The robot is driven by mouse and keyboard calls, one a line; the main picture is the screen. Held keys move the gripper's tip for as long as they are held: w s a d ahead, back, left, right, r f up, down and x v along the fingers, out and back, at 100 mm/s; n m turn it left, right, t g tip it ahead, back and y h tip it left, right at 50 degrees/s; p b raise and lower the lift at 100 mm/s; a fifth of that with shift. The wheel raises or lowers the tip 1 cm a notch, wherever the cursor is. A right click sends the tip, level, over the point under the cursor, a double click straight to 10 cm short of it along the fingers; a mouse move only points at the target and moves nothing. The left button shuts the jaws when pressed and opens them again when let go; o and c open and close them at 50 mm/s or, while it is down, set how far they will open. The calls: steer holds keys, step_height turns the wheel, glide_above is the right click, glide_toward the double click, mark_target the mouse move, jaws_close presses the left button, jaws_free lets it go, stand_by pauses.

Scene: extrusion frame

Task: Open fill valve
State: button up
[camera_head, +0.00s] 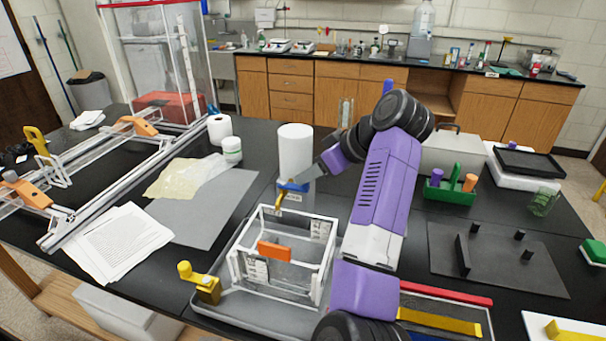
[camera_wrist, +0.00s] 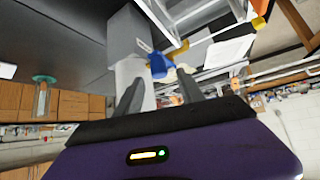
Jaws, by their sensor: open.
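In the wrist view, my gripper (camera_wrist: 160,86) is open, and the blue handle (camera_wrist: 158,66) shows just beyond and between the fingertips. I cannot tell whether the fingers touch it. Nothing is held.
The clear box frame (camera_head: 283,255) with an orange block stands in a grey tray (camera_head: 232,318) in front. A yellow valve-like piece (camera_head: 205,285) stands at the tray's left. A green caddy (camera_head: 452,190) is right of my arm. Grey sheet left of the cylinder is mostly clear.

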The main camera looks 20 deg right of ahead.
steer(key=shift+x, duration=2.05)
steer(key=shift+p, duration=0.3)
jaws_close()
